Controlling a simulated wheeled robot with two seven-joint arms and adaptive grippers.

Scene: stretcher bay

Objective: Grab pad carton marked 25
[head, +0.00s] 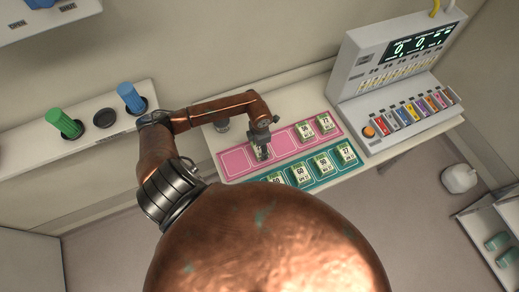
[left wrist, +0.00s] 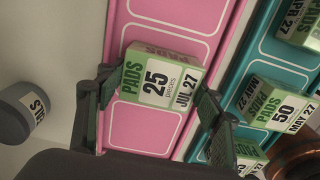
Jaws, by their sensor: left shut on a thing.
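The green and white pad carton (left wrist: 152,86) marked 25 pieces, JUL 27, shows in the middle of the left wrist view, label facing the camera. In the head view the carton (head: 261,154) is partly hidden under my left gripper. My left gripper (left wrist: 157,92) is shut on it, one finger at each side. In the head view the gripper (head: 262,143) is over the pink mat (head: 234,161). I cannot tell whether the carton touches the mat. My right gripper is not in view.
Two more cartons (head: 325,123) stand at the pink mat's right end. A teal mat (head: 329,174) beside it holds several cartons, one marked 50 (left wrist: 279,107). A grey lidded pot (left wrist: 27,112) stands left. A display console (head: 393,75) stands at right. Green and blue cylinders (head: 65,124) sit on a wall shelf.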

